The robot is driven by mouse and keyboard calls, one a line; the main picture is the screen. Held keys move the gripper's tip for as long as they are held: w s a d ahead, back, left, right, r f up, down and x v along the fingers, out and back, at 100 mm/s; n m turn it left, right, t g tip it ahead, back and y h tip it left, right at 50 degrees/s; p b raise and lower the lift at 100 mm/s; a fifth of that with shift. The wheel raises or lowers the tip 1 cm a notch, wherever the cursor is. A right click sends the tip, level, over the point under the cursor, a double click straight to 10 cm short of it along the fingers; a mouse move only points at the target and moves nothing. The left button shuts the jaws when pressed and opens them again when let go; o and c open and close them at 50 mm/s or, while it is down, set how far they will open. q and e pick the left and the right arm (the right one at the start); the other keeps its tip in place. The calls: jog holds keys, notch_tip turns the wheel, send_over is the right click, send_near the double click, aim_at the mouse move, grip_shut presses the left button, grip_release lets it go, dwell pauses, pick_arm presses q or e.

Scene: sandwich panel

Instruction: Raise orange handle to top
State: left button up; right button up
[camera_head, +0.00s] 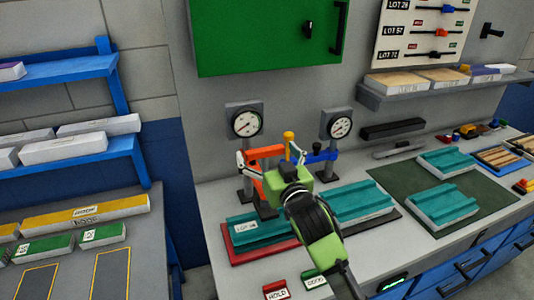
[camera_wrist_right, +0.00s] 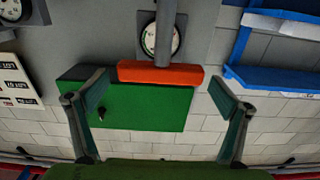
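The orange handle (camera_head: 266,152) is a horizontal bar on a grey post below the left gauge on the bench. It also shows in the right wrist view as an orange bar (camera_wrist_right: 150,73), with a grey post crossing it. My right gripper (camera_head: 270,157) is at the handle, with its green body in front and below. In the right wrist view its two fingers (camera_wrist_right: 160,82) are spread wide, one toward each end of the bar, with no visible contact. The gripper partly hides the lower part of the orange handle's stand. My left gripper is not in view.
A blue handle (camera_head: 325,155) and a yellow-topped post (camera_head: 289,136) stand close to the right. Two gauges (camera_head: 246,122) rise behind. Teal panels (camera_head: 362,200) lie around the stands. A green cabinet (camera_head: 255,38) hangs above, with bare wall below it.

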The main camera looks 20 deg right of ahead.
jog(key=shift+s+f, duration=0.1)
jog(key=shift+f, duration=0.05)
jog(key=shift+s, duration=0.4)
jog(key=s, duration=1.1)
jog(key=shift+d, duration=0.25)
